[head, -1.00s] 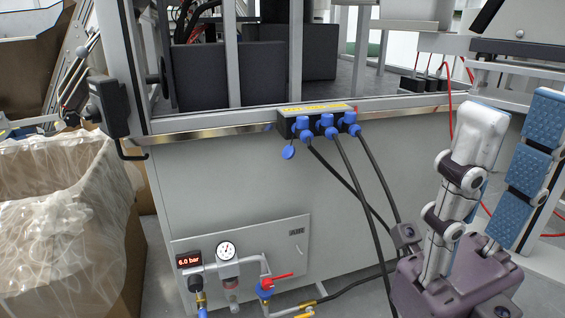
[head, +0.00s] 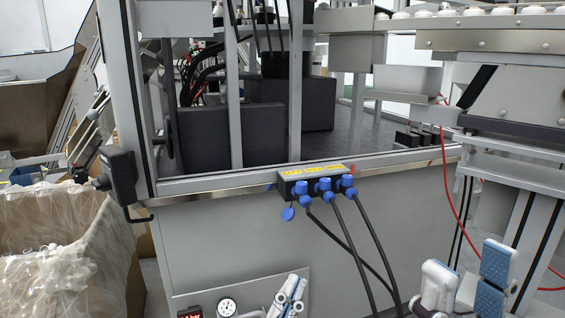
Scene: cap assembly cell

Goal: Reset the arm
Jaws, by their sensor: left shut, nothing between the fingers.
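My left gripper (head: 294,281) shows at the bottom edge, in front of the small grey panel on the cell's front. Its white and blue fingers are together, with nothing seen between them. My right gripper (head: 468,258) is at the bottom right, near the cell's right corner. Its two blue-padded fingers stand apart with nothing between them, and its base is cut off by the lower edge.
The grey cell (head: 215,245) fills the middle. A connector block (head: 318,172) with blue plugs and hanging black cables juts from its front. A pressure gauge (head: 227,307) sits low. A plastic-lined carton (head: 128,250) stands left, and a red hose (head: 460,222) hangs right.

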